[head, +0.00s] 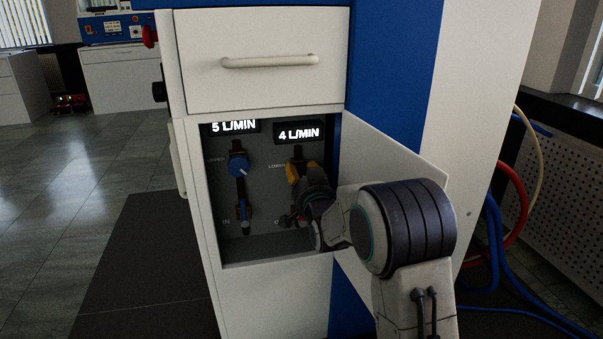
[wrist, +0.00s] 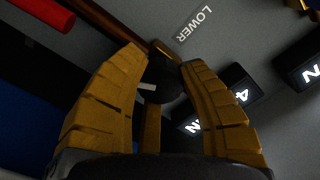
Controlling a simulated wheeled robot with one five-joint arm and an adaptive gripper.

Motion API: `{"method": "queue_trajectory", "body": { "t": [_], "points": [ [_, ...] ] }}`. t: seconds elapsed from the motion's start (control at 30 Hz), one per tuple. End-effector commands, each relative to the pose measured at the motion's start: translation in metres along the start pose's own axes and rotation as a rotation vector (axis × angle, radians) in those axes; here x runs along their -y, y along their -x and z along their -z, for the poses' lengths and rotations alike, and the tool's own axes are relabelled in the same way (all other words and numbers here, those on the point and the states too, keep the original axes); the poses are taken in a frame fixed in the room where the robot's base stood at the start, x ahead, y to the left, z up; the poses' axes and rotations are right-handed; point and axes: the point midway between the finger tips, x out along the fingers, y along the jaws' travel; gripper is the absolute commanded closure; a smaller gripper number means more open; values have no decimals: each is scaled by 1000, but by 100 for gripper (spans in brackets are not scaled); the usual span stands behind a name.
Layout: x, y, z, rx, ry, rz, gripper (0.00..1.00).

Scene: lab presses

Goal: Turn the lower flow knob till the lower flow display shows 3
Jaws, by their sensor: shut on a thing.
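The lower flow display (head: 299,133) reads 4 L/MIN, on the right inside the open cabinet recess. Part of it also shows in the wrist view (wrist: 240,88), behind a finger. My gripper (head: 296,172) reaches into the recess below this display. In the wrist view its yellow fingers (wrist: 163,66) are shut on the dark lower flow knob (wrist: 165,84), which has a white pointer mark. A LOWER label (wrist: 194,23) is beside it. In the head view the gripper hides the knob.
The upper flow display (head: 233,127) reads 5 L/MIN, above the blue upper knob (head: 238,165) on the left. A drawer (head: 265,85) is above the recess. An open door panel (head: 395,160) stands at the right, behind my arm.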

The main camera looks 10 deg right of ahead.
Motion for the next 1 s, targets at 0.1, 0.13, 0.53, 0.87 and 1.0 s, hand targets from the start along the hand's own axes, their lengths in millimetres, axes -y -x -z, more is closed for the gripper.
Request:
{"method": "queue_trajectory", "body": {
  "t": [0.1,0.13,0.53,0.87,1.0],
  "points": [
    [-1,0,-5,10,-101,-4,95],
    [-1,0,-5,10,-126,-4,95],
    [0,0,-4,10,-373,-4,95],
    [1,0,-4,10,-446,-4,95],
    [1,0,-4,10,-451,-3,95]
  ]
}}
